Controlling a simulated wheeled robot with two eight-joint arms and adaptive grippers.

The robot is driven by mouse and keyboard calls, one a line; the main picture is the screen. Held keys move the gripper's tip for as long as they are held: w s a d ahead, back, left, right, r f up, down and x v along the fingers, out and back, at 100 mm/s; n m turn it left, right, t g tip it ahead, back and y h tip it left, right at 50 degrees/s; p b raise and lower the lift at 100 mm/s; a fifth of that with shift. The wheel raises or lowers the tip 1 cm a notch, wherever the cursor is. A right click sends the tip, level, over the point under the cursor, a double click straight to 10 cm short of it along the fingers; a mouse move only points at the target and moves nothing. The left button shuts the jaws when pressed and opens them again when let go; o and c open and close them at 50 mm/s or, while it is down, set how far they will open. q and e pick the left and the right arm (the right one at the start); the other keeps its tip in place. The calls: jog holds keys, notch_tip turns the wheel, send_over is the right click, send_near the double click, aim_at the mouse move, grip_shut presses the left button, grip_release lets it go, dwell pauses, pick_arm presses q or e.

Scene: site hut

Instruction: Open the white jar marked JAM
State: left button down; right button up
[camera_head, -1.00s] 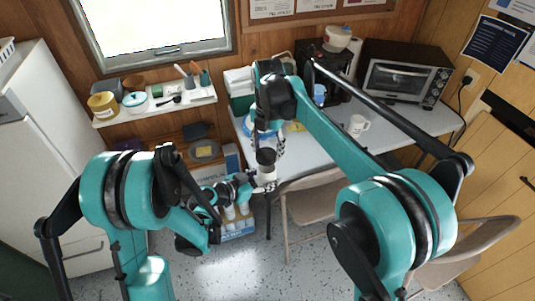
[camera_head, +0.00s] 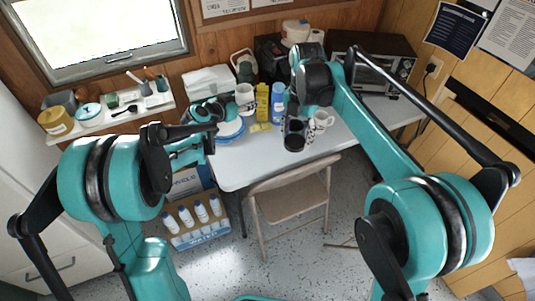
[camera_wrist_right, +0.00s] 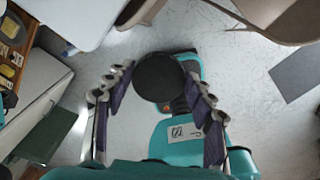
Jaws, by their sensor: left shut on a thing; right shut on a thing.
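The white jar (camera_head: 245,97) appears upright at the end of my left gripper (camera_head: 232,104), which is shut on it above the back left of the table. No marking on it can be read. My right gripper (camera_head: 295,128) is shut on a round dark lid, to the right of the jar and apart from it. In the right wrist view the lid (camera_wrist_right: 160,77) is a black disc between the two fingers (camera_wrist_right: 158,85), with no jar body visible under it. My left gripper's fingers are partly hidden by its own links.
The table (camera_head: 235,173) holds a yellow bottle (camera_head: 262,103), a blue bottle (camera_head: 278,103), a white mug (camera_head: 321,119) and a toaster oven (camera_head: 398,68). A folding chair (camera_head: 290,192) stands in front. A wall shelf (camera_head: 90,124) holds jars. A box of white bottles (camera_head: 200,234) is on the floor.

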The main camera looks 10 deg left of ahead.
pick_arm(q)
jog(key=b, duration=0.9)
send_over(250, 159)
notch_tip(250, 159, down, 24)
jog(key=shift+a+r, duration=0.1)
jog(key=shift+r, duration=0.15)
notch_tip(250, 159, down, 4)
jog(key=shift+f+b, duration=0.1)
jog(key=shift+b, duration=0.85)
jog(key=c, duration=0.6)
grip_release()
jog(key=shift+c, duration=0.2)
